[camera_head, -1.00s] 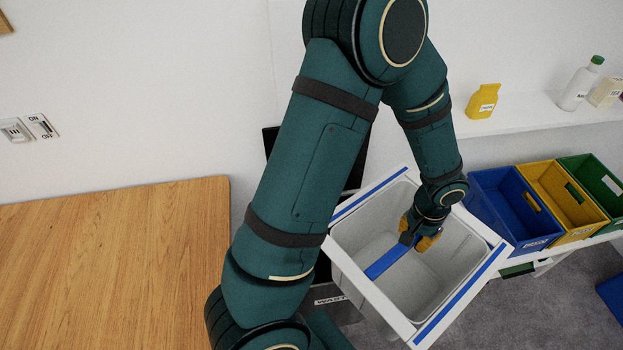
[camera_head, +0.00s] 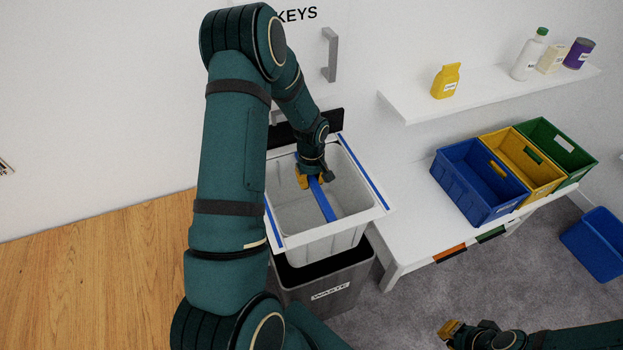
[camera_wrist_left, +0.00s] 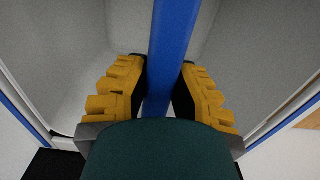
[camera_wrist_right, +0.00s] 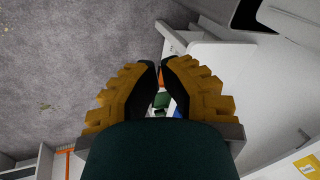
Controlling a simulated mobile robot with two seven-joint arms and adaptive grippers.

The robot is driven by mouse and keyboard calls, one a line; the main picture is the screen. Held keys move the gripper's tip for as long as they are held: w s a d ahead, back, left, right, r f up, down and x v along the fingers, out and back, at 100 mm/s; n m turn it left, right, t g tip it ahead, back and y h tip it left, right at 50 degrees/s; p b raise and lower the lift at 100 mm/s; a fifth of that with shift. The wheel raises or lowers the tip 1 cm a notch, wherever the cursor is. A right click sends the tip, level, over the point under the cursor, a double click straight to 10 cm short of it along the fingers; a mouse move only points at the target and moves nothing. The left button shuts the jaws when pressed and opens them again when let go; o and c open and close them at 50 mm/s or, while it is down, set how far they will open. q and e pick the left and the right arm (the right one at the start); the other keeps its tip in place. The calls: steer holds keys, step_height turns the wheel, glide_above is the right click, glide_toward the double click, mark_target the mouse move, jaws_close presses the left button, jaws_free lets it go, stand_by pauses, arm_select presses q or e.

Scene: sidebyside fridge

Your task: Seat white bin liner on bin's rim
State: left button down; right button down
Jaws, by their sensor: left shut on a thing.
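The white bin liner (camera_head: 345,242) is an open tub with a wide flat rim and blue strips on two sides. A blue bar (camera_head: 322,200) spans its opening. My left gripper (camera_head: 315,181) is shut on this bar, which also runs between its fingers in the left wrist view (camera_wrist_left: 168,60). The liner hangs roughly level over the dark grey bin (camera_head: 335,292), labelled WASTE. The bin's black opening shows below the liner; the liner hides its back part. My right gripper (camera_head: 450,328) is empty, low at the front right, its fingertips together in the right wrist view (camera_wrist_right: 160,65).
A wooden table (camera_head: 90,270) is at left. A white bench (camera_head: 410,210) right of the bin carries blue (camera_head: 480,185), yellow (camera_head: 525,165) and green (camera_head: 560,150) crates. A wall shelf (camera_head: 490,95) holds bottles and packages. Another blue bin (camera_head: 597,243) stands on the grey floor.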

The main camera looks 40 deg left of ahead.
steer(key=shift+f, duration=0.15)
